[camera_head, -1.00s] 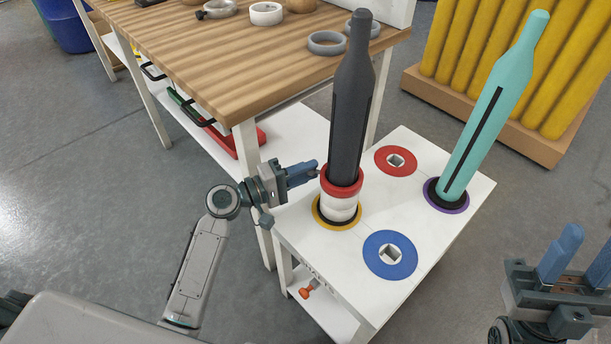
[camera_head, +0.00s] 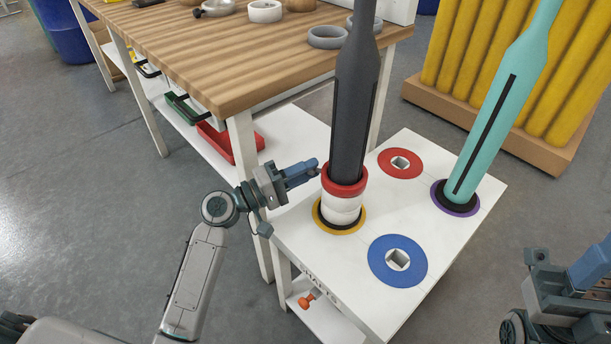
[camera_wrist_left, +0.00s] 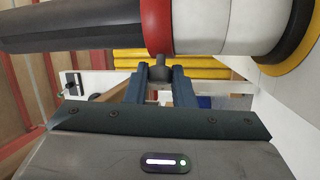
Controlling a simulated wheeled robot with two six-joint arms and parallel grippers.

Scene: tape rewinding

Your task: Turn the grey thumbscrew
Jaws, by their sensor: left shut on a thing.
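The grey thumbscrew (camera_wrist_left: 159,71) sticks out from the side of a red collar (camera_wrist_left: 157,27). In the head view the left gripper (camera_head: 314,166) reaches in from the left, level with the red collar (camera_head: 345,181). The collar sits around the foot of an upright dark grey post (camera_head: 353,105), above a white section (camera_head: 341,208). My right gripper (camera_head: 590,270) is at the right edge, partly cut off, away from the post.
The white stand (camera_head: 330,255) carries a yellow ring (camera_head: 322,222), a red disc (camera_head: 387,161) and a blue disc (camera_head: 380,270) with square holes. A tilted teal post (camera_head: 500,110) stands at right. A wooden workbench (camera_head: 190,60) with grey and white rings stands behind.

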